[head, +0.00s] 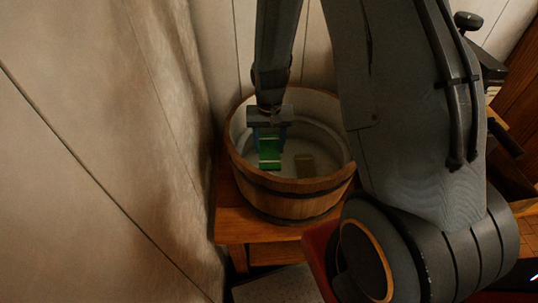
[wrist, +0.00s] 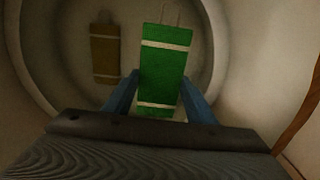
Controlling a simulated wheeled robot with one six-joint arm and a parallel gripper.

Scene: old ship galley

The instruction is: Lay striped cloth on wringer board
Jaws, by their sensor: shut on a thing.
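A green cloth with pale stripes (head: 269,155) is inside the wooden tub (head: 290,208). My gripper (head: 268,137) reaches down into the tub and is shut on the cloth. In the wrist view the green cloth (wrist: 165,65) sits between the two blue fingers (wrist: 161,82) and extends beyond their tips, with a pale stripe near each end. Whether it touches the tub's floor is hard to tell. I cannot make out a wringer board; my arm hides much of the right side.
A brown piece (head: 305,165) lies on the tub floor to the right of the cloth. The tub stands on a wooden bench (head: 262,229). A panelled wall (head: 110,130) is close on the left. Dark fittings (head: 467,20) show behind my arm at upper right.

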